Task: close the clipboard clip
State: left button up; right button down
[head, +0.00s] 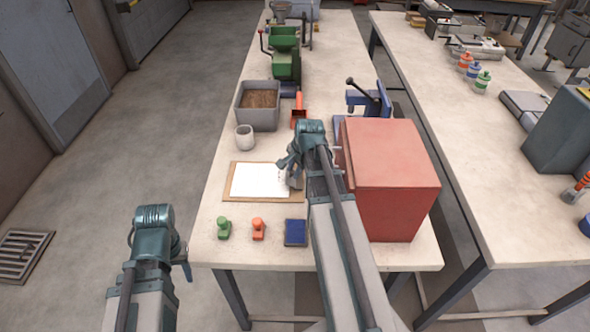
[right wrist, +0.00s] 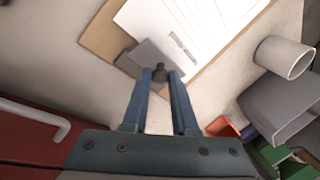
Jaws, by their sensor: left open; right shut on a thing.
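The brown clipboard (head: 235,197) lies on the near part of the bench with white paper (head: 258,180) on it. The right wrist view shows the clipboard (right wrist: 103,38) with its grey clip (right wrist: 150,54) at one edge. In the head view my right gripper (head: 288,172) is over the clipboard's right end and hides the clip. I cannot tell how far the clip is tilted. My left gripper (head: 186,262) is open and empty, off the bench's near left corner.
A red box (head: 390,180) stands close to the right of my right arm. A grey bin (head: 258,118) of brown pellets and a pale cup (head: 244,138) stand behind the clipboard. A green stamp (head: 223,229), an orange stamp (head: 258,230) and a blue pad (head: 296,232) lie in front.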

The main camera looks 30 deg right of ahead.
jog(key=shift+w+a+g+h, duration=0.3)
jog(key=shift+g+h, duration=0.1)
jog(key=shift+h, duration=0.1)
jog(key=shift+w+a+f+n+g+h, duration=0.1)
jog(key=shift+a+f+n+g+h, duration=0.15)
jog(key=shift+h, duration=0.35)
jog(key=shift+w+a+f+g+h+b, duration=0.1)
jog(key=shift+a+g+h+b, duration=0.1)
jog(key=shift+g+h+b, duration=0.3)
jog(key=shift+w+a+f+g+h+b, duration=0.15)
jog(key=shift+g+h+b, duration=0.1)
jog(key=shift+h, duration=0.35)
jog(key=shift+s, duration=0.1)
jog(key=shift+n, duration=0.25)
jog(key=c, duration=0.7)
grip_release()
jog(key=shift+r, duration=0.1)
jog(key=p+v, duration=1.2)
jog(key=v, duration=0.1)
jog(key=shift+a+r+p, duration=0.3)
